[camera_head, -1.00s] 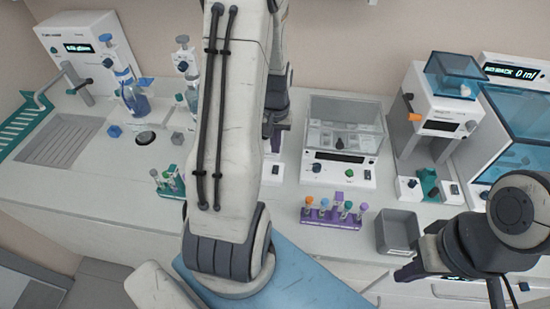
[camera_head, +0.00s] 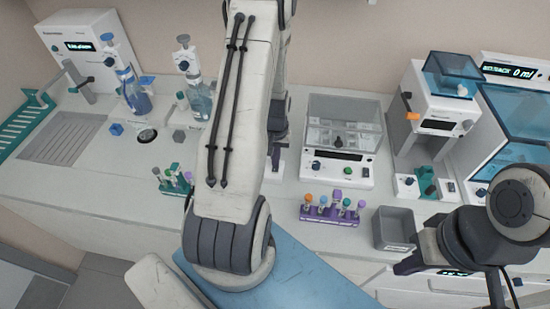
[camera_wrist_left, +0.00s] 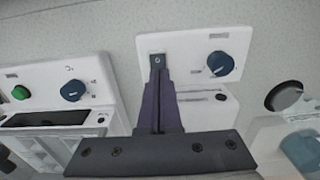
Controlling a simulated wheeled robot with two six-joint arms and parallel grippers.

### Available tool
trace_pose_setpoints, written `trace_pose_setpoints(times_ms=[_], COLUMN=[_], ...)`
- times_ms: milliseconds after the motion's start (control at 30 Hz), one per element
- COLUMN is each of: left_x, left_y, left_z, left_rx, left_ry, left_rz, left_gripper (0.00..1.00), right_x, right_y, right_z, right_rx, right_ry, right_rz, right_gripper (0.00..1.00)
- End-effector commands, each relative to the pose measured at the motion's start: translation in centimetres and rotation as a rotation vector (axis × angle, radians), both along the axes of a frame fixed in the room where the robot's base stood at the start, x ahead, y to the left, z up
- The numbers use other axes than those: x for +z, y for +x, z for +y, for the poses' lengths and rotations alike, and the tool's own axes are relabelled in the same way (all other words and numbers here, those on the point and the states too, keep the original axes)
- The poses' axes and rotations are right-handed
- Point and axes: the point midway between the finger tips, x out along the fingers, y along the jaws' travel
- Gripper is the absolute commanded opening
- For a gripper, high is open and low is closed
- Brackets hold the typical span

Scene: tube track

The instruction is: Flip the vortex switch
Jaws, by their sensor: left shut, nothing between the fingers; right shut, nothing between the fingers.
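The vortex mixer's white front panel (camera_wrist_left: 205,58) shows in the left wrist view with a blue knob (camera_wrist_left: 220,64) and a small grey switch (camera_wrist_left: 157,62). My left gripper (camera_wrist_left: 158,76) has its purple fingers closed together, with the tips at the switch and partly covering it. I cannot tell whether they touch it or which way it is set. My right gripper (camera_head: 402,267) is shut and empty, low in front of the bench at right.
A centrifuge (camera_head: 340,170) with a clear lid stands right of the mixer. A purple tube rack (camera_head: 330,218) and a grey bin (camera_head: 395,228) lie in front. A green tube rack (camera_head: 174,184) and several bottles stand left of my left arm.

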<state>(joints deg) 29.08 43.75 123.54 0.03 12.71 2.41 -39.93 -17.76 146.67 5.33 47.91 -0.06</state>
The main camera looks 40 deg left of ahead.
Motion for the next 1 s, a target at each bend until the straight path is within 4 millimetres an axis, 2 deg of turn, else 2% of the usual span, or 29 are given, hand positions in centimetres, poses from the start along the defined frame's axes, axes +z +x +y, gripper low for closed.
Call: trace_pose_setpoints(times_ms=[33,333,700,1000], left_x=[-0.4,-0.3,0.0,0.2], left_y=[0.1,-0.1,-1.5,-1.3], left_z=[0.1,-0.1,-0.9,-0.8], left_rx=[0.0,0.0,0.0,0.0], left_ry=[0.0,-0.001,-0.004,-0.001], left_rz=[0.0,0.002,0.006,0.002], left_gripper=[0.0,0.0,0.0,0.0], right_x=[-0.5,-0.2,0.0,0.1], right_y=[0.0,0.0,0.0,0.0], right_z=[0.0,0.0,0.0,0.0], right_rx=[-0.001,-0.001,-0.001,0.0], right_ry=[0.0,0.0,0.0,0.0], right_rz=[0.0,0.0,0.0,0.0], right_gripper=[0.0,0.0,0.0,0.0])
